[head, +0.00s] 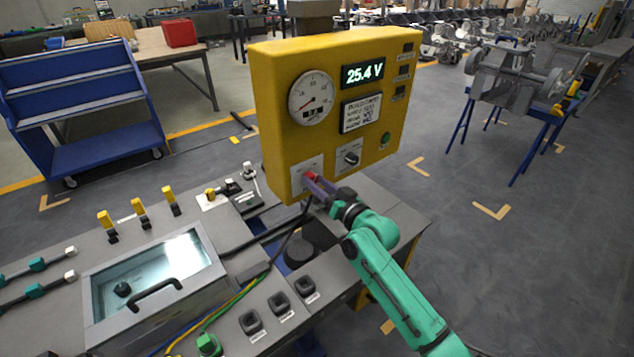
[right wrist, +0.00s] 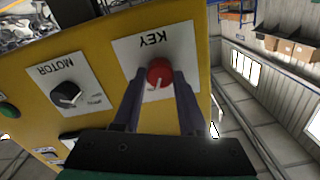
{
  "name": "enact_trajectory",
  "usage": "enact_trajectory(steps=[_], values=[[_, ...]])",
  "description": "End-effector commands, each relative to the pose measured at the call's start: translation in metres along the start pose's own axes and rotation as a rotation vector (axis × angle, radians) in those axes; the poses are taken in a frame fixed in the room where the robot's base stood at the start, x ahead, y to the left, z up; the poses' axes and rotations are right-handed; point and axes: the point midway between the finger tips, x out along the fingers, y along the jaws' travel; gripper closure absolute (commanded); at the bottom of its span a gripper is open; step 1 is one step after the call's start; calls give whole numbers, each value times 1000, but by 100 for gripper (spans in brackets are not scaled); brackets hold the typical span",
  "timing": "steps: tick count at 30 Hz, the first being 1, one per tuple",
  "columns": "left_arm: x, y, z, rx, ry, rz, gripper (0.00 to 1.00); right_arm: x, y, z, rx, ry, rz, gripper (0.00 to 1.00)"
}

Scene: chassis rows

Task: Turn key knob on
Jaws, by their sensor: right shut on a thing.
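The key knob is a round red knob (right wrist: 160,73) on a white plate marked KEY (right wrist: 133,52), on the yellow control box (head: 264,120). In the right wrist view a pale mark shows on the knob. My right gripper (head: 311,178) reaches the lower left of the box face, and its dark fingers are shut on the red knob, one on each side. In the head view the fingers hide part of the knob. My left gripper is in neither view.
The black motor knob (head: 350,157) sits right of the key knob on its own white plate. The box also carries a round gauge (head: 312,97), a display reading 25.4 V (head: 363,73) and a green button (head: 385,140). The grey bench (head: 395,205) lies below.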

Motion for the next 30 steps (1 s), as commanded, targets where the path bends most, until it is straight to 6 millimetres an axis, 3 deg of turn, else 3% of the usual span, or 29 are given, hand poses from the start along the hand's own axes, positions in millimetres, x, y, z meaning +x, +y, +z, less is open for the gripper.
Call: enact_trajectory(steps=[19, 20, 21, 22, 30], values=[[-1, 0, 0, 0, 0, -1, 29, 0, 0, 2, 60, -4, 0, 100], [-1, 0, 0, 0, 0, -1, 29, 0, 0, 2, 60, -4, 0, 47], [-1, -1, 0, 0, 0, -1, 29, 0, 0, 2, 60, -4, 0, 32], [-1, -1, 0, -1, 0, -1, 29, 0, 0, 2, 59, -4, 0, 29], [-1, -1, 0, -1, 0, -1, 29, 0, 0, 1, 57, -2, 0, 29]])
